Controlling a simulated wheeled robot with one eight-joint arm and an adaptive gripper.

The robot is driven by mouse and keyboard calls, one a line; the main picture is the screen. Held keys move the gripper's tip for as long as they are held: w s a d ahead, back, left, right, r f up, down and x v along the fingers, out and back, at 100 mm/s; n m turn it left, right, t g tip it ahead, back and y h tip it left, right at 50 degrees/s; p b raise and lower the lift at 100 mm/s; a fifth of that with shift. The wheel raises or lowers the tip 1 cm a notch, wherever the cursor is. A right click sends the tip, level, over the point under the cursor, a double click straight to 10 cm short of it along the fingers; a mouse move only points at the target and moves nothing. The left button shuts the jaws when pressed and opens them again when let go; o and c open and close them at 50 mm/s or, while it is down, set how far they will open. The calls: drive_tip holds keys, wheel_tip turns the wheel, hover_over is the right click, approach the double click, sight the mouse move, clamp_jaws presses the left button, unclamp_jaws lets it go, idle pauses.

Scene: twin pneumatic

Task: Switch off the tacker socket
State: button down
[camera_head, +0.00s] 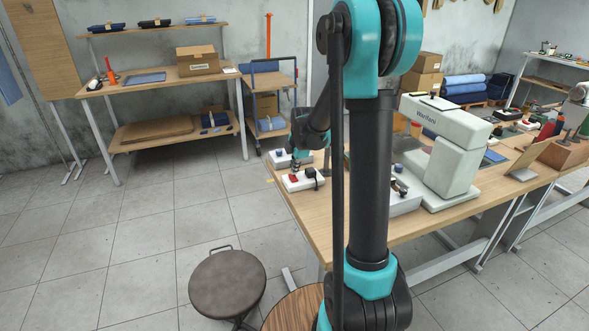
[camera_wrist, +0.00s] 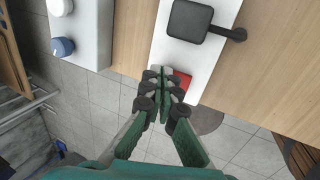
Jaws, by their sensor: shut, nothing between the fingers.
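In the wrist view the socket's white face (camera_wrist: 212,60) shows the black plug (camera_wrist: 190,20) at the top and the red switch (camera_wrist: 183,79) partly hidden behind my fingers. My gripper (camera_wrist: 161,76) is shut and empty, its tips over the left edge of the red switch. In the head view my gripper (camera_head: 296,166) is just above the switch. I cannot tell whether it touches, or the switch's position.
A white sewing-machine-like unit (camera_head: 440,150) stands on the workbench (camera_head: 330,222) to the right. A stool (camera_head: 228,285) stands on the floor at the front.

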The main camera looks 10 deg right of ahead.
drive_tip(key=shift+w+f+g, duration=0.35)
drive_tip(key=shift+f+g, duration=0.05)
drive_tip(key=shift+g, duration=0.2)
drive_tip(key=shift+s+r, duration=0.1)
drive_tip(key=shift+s, duration=0.15)
drive_tip(key=shift+s+d+r, duration=0.1)
drive_tip(key=shift+s, duration=0.45)
drive_tip(key=shift+r, duration=0.1)
